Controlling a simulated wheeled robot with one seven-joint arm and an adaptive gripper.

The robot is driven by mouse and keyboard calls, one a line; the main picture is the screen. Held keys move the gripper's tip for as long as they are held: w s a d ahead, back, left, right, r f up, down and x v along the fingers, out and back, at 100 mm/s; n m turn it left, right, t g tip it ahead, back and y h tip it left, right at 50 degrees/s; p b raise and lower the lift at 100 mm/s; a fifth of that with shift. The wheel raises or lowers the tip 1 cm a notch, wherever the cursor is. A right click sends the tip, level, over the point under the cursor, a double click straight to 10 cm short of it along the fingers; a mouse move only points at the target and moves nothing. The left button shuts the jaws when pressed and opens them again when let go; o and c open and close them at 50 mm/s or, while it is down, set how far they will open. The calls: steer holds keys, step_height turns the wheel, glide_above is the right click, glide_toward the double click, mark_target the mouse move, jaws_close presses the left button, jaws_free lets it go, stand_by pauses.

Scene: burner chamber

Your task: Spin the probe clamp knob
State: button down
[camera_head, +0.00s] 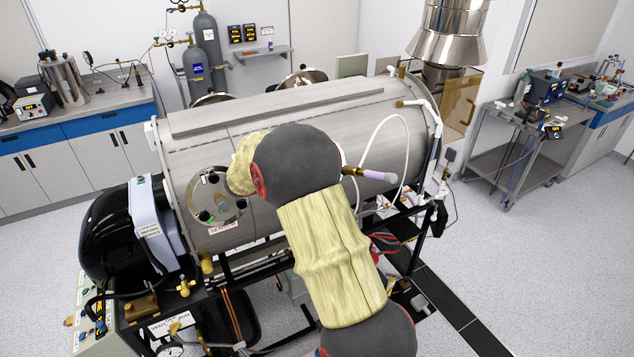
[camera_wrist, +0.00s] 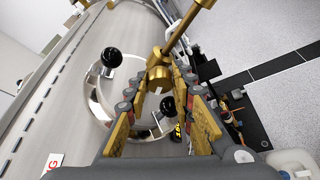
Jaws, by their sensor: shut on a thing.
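In the wrist view, the gold fingers of my gripper (camera_wrist: 160,83) reach up from below and close around a brass clamp piece (camera_wrist: 159,71), which looks like the probe clamp knob. A brass rod (camera_wrist: 189,25) runs from it up and to the right. The contact faces are partly hidden by the fingers. In the head view, my arm hides the gripper and the knob. A brass fitting with a pale lilac end (camera_head: 370,174) sticks out right of my wrist, in front of the steel chamber.
The horizontal steel chamber (camera_head: 290,115) fills the middle. Its round port (camera_head: 215,190) has black ball knobs; two (camera_wrist: 111,57) (camera_wrist: 166,104) show close to my fingers. A white hose (camera_head: 405,135) loops at the right. Open floor (camera_head: 520,260) lies to the right.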

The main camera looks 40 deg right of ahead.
steer(key=shift+m+b, duration=0.4)
steer(key=shift+b, duration=0.5)
steer(key=c, duration=1.5)
jaws_free()
steer(key=v, duration=1.2)
steer(key=shift+s+f, duration=0.15)
steer(key=shift+s, duration=0.05)
